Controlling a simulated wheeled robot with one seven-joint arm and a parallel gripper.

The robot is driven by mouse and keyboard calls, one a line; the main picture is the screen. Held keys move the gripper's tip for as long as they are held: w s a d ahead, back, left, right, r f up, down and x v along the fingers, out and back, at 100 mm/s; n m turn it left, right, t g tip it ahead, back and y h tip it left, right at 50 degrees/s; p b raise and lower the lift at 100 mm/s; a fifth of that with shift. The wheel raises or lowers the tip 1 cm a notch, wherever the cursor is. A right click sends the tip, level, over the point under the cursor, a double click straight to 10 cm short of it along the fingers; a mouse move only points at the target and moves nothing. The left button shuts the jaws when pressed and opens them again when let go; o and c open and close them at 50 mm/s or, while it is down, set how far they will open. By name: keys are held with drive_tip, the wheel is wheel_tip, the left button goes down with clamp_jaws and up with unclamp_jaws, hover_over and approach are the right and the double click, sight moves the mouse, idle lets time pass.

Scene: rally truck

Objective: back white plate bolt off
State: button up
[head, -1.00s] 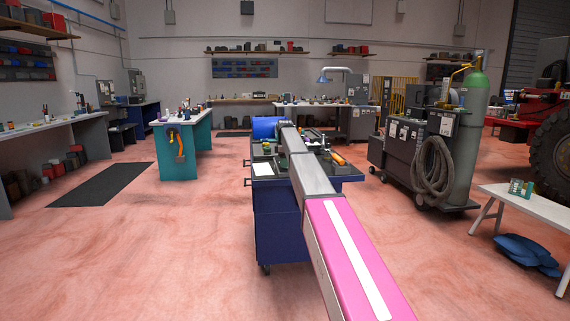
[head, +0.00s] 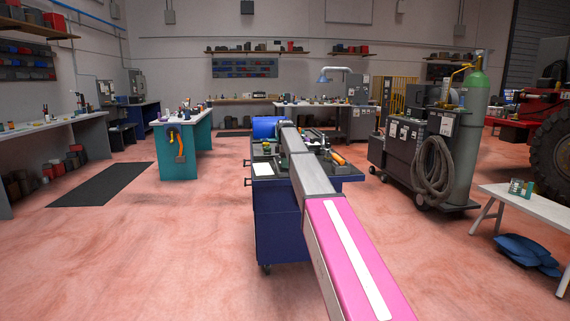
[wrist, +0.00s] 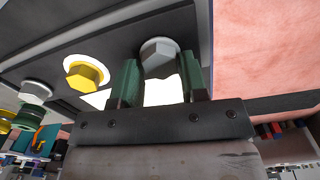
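In the wrist view a grey hex bolt (wrist: 159,52) with a white plate behind its head sits on a dark surface. My gripper (wrist: 158,62) has its two green fingers on either side of this bolt's head, with little or no gap showing, so it looks shut on it. The bolt is still seated against the surface. A yellow hex bolt (wrist: 86,75) with a white ring is to its left, and another grey bolt (wrist: 36,92) is farther left. In the head view my arm hides the gripper and the bolts.
A blue tool cart (head: 282,225) stands below my arm. A teal bench (head: 200,143) is to the left, and a welding cart (head: 405,150) with a green cylinder (head: 470,120) to the right. A white bench (head: 520,200) stands at the right. The floor between is open.

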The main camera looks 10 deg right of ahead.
drive_tip(key=shift+s+f, duration=0.15)
idle(0.4)
drive_tip(key=shift+r, duration=0.25)
wheel_tip(320, 180, up, 10)
idle(0.5)
